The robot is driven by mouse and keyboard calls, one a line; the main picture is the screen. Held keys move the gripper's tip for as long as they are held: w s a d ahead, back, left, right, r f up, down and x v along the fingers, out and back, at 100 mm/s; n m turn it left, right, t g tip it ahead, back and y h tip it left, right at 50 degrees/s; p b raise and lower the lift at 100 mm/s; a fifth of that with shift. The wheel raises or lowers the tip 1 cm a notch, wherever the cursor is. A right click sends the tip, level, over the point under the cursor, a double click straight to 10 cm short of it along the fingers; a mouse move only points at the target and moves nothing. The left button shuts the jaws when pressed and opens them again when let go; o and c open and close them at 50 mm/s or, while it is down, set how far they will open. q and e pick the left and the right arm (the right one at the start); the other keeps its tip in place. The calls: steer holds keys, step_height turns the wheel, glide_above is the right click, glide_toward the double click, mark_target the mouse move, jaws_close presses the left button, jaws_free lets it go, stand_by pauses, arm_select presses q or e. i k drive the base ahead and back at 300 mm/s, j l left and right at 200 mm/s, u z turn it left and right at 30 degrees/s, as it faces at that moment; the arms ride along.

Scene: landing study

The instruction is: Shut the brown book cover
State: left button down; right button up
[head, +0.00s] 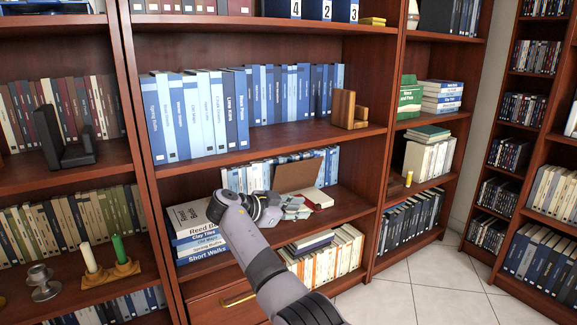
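The brown book cover (297,175) stands raised, tilted, on the middle shelf of the central bookcase. The book's pale page block with a reddish edge (320,197) lies on the shelf at the cover's lower right. My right gripper (302,208) is in front of the cover's lower part and beside the page block. Its fingers are small in the picture, and I cannot tell whether they are open, or whether they touch the book. The gripper hides part of the book's left side. My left gripper is not in view.
Stacked books (197,244) lie left of my gripper on the same shelf (345,208). Blue and white books (252,177) stand behind the cover. The shelf above (290,136) limits height. Free shelf space shows right of the book. A candle holder (112,272) stands at lower left.

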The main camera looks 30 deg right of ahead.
mark_target(290, 177)
steer(key=i, duration=0.8)
steer(key=i+l, duration=0.1)
steer(key=l, duration=0.6)
steer(key=i+l, duration=0.1)
steer(key=l, duration=0.6)
